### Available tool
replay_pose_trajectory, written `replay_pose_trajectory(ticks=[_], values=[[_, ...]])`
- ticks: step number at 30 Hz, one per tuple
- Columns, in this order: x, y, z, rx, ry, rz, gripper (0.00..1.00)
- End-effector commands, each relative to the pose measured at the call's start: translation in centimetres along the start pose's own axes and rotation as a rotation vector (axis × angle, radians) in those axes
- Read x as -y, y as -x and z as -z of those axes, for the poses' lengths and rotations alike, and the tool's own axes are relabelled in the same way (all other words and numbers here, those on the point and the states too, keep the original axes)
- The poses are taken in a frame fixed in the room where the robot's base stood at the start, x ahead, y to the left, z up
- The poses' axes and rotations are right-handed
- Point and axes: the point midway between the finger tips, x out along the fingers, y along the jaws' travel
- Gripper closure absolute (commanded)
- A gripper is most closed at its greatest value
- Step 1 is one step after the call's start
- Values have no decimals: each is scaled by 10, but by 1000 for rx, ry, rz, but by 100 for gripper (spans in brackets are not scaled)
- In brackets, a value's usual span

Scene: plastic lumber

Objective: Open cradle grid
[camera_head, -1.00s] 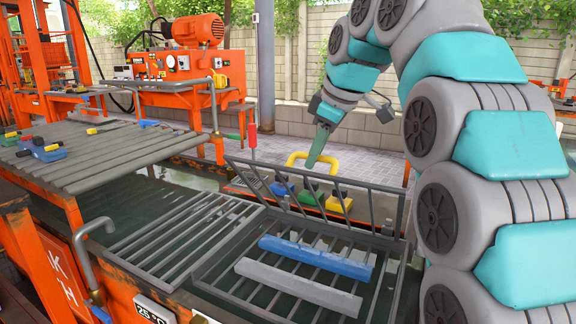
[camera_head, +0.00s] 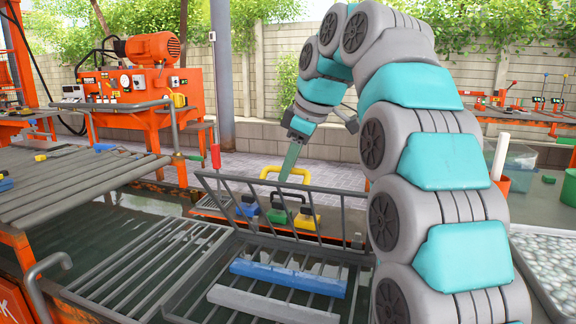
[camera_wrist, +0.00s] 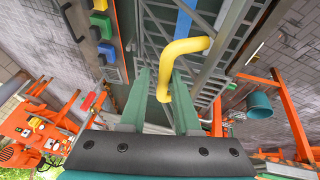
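The cradle grid (camera_head: 333,191), a grey barred frame with a yellow handle (camera_head: 267,171), stands raised and tilted at the back of the cradle opening. My gripper (camera_head: 283,181) is at the handle, pointing down. In the wrist view the green fingers (camera_wrist: 162,100) are apart, with one end of the yellow handle (camera_wrist: 186,46) between them. The gap looks wider than the handle. Grid bars (camera_wrist: 225,50) show beyond it. Whether a finger touches the handle is unclear.
A blue bar (camera_head: 288,277) and a grey bar (camera_head: 272,304) lie on the lower rack. Blue, green (camera_head: 277,216) and yellow blocks sit behind the raised grid. A slatted table (camera_head: 85,180) stands left. An orange machine (camera_head: 150,90) stands behind.

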Motion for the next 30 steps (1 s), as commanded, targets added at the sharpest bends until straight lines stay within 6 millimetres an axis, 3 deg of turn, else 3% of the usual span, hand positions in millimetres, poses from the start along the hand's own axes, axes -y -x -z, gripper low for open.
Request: replay_pose_trajectory(ticks=[5,13,17,30], values=[[0,1,1,-1,1,-2,53],[0,3,1,-2,1,-2,53],[-1,16,2,-2,0,-4,53],[30,42,-57,-3,-1,-4,53]])
